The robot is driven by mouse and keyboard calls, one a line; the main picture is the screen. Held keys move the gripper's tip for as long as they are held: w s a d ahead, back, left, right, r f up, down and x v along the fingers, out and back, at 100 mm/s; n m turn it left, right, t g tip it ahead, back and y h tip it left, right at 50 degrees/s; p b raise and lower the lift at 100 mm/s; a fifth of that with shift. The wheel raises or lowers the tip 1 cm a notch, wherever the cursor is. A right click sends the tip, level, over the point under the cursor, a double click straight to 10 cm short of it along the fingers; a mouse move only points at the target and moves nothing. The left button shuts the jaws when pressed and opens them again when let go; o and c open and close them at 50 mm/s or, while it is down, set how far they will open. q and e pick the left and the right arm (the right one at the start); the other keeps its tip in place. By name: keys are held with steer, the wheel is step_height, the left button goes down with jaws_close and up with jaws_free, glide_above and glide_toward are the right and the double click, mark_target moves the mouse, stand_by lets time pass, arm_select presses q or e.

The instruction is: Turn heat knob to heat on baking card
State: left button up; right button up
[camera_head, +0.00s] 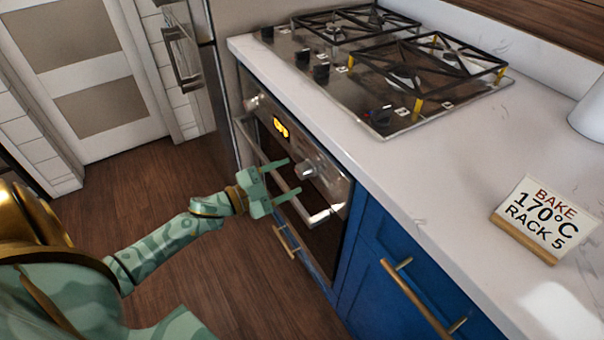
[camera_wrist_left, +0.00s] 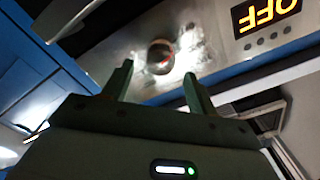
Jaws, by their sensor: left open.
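The baking card (camera_head: 541,219) stands on the counter at the right and reads "BAKE 170°C RACK 5". The oven's control panel has a near knob (camera_head: 309,167), a far knob (camera_head: 251,103) and a lit display (camera_head: 281,128) between them. In the left wrist view the display (camera_wrist_left: 266,17) reads "OFF", upside down. A round knob (camera_wrist_left: 160,56) with a red mark lies ahead, between the fingertips in the picture. No label tells which knob sets heat. My left gripper (camera_head: 294,175) is open and empty in front of the near knob, seemingly apart from it. My right gripper is out of view.
The oven handle (camera_head: 319,215) runs below the panel, close to my left gripper. A gas hob (camera_head: 380,122) with its own black knobs sits on the white counter (camera_head: 425,175). A blue cabinet (camera_head: 385,245) is to the right. The wooden floor at left is clear.

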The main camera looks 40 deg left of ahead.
mark_target(299, 173)
arm_select(q)
steer(key=shift+b+x, duration=0.4)
steer(key=shift+x, duration=1.9)
steer(key=c, duration=1)
